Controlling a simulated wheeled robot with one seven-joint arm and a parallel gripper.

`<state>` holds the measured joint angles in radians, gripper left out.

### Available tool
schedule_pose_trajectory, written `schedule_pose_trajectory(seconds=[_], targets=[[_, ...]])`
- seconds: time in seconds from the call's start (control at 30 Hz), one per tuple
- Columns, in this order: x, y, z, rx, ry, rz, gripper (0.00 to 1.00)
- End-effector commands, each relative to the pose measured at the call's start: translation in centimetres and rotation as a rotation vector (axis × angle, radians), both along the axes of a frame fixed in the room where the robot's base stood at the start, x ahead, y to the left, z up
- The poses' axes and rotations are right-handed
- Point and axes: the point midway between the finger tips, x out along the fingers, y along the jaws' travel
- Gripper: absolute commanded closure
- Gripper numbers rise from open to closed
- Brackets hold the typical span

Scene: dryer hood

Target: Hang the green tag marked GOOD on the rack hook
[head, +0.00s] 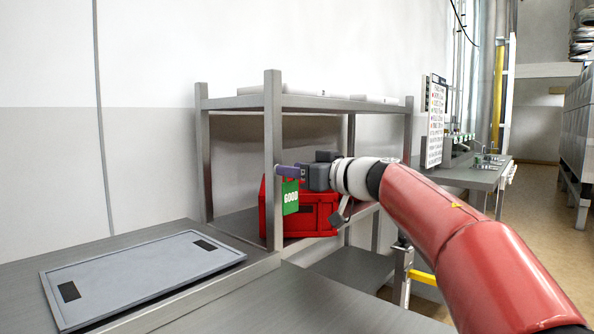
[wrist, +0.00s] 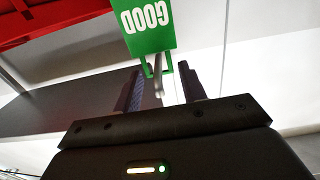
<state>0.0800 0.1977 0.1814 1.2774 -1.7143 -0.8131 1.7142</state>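The green tag marked GOOD (head: 291,197) hangs upright just below my gripper's fingers, beside the front post of the rack (head: 273,150). In the wrist view the tag (wrist: 148,28) appears upside down, beyond the fingertips, with its green loop towards me. A thin grey hook (wrist: 158,76) shows at the loop and seems to pass through it; the exact contact is unclear. My gripper (wrist: 160,70) is open, with one dark finger on each side of the hook and a clear gap to both. In the head view my gripper (head: 288,171) reaches the post from the right.
A red crate (head: 318,213) stands on the rack's lower shelf behind the tag. A grey tray (head: 140,280) lies on the bench at left. The rack's upper shelf (head: 320,103) is above my gripper. A counter stands farther right.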

Motion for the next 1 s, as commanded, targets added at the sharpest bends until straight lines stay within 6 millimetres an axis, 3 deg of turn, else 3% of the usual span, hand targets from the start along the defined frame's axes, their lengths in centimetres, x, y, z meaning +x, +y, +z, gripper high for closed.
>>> schedule_pose_trajectory(seconds=[0.1, 0.43, 0.8, 1.0], targets=[[0.0, 0.0, 0.0, 0.0, 0.0, 0.0, 0.45], [-0.3, -0.4, 0.0, 0.0, 0.0, -0.001, 0.45], [-3.9, -5.0, 0.0, 0.0, 0.0, -0.003, 0.45], [-4.8, -6.1, 0.0, 0.001, 0.001, -0.001, 0.45]])
